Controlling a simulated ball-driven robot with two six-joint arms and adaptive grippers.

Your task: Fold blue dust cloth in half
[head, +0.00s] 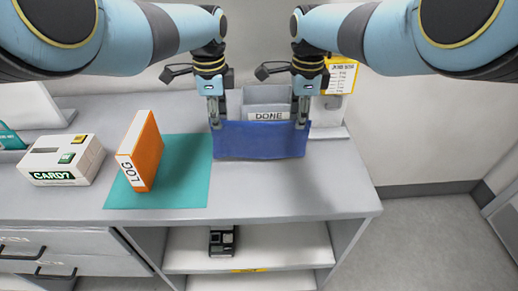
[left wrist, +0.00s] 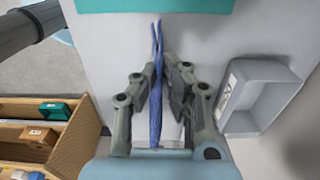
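The blue dust cloth (head: 260,142) is stretched between my two grippers in the head view, its upper edge between them and its face hanging toward the front. My left gripper (head: 215,118) is shut on its left upper corner. My right gripper (head: 301,118) is shut on its right upper corner. In the left wrist view the cloth (left wrist: 156,110) shows edge-on between the left fingers and parts into two thin strips at its far end. I cannot tell whether its lower edge touches the table.
A grey tray labelled DONE (head: 266,95) stands behind the cloth. To the left are an orange LOG binder (head: 147,150) on a teal mat (head: 190,185) and a white CARD? box (head: 62,160). A yellow-headed notice (head: 341,76) stands at the back right. The grey table (head: 290,195) is clear in front.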

